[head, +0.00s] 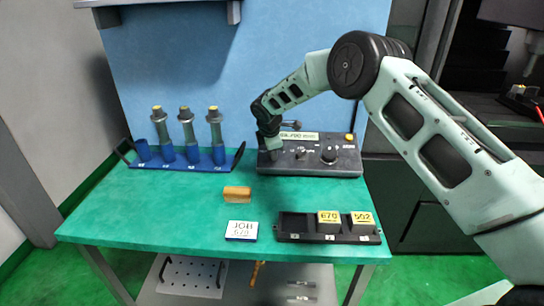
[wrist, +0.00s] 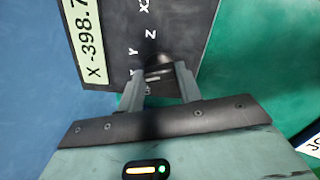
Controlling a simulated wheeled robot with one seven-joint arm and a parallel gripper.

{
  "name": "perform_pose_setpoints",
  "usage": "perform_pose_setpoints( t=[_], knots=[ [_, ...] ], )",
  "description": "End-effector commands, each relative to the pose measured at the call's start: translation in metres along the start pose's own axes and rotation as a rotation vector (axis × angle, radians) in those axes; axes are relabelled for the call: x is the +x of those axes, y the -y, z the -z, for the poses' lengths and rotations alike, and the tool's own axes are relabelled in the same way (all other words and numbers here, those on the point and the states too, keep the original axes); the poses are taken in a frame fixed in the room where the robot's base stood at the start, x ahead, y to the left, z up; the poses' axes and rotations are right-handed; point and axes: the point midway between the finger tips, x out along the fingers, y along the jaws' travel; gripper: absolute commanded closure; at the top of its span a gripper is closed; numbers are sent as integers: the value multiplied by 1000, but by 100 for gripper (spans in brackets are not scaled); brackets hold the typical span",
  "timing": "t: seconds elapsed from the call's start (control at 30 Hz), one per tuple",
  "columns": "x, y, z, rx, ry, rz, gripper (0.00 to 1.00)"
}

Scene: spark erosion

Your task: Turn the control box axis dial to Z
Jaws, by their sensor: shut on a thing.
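The dark grey control box (head: 345,165) stands at the back right of the green table; in the wrist view its panel (wrist: 190,25) fills the top. The black axis dial (wrist: 158,66) sits between the fingers of my gripper (wrist: 159,80), which is shut on it. The letters Y and Z are printed beside the dial; another mark is partly covered by a finger. The dial's pointer cannot be made out. The display (wrist: 90,45) reads X -398.7, its end cut off. In the head view my gripper (head: 272,146) reaches down onto the box's left part and hides the axis dial.
A larger black knob (head: 329,154) and a yellow-topped button (head: 349,138) are on the box's right. A blue rack (head: 205,165) with several holders stands left.

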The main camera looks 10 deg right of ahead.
Motion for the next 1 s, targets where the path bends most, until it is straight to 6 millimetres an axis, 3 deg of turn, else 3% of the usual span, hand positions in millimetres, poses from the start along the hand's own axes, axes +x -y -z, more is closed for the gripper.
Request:
perform_pose_setpoints(
  t=[1.0],
  knots=[
    [1,0,0,965,0,34,88]
  ],
)
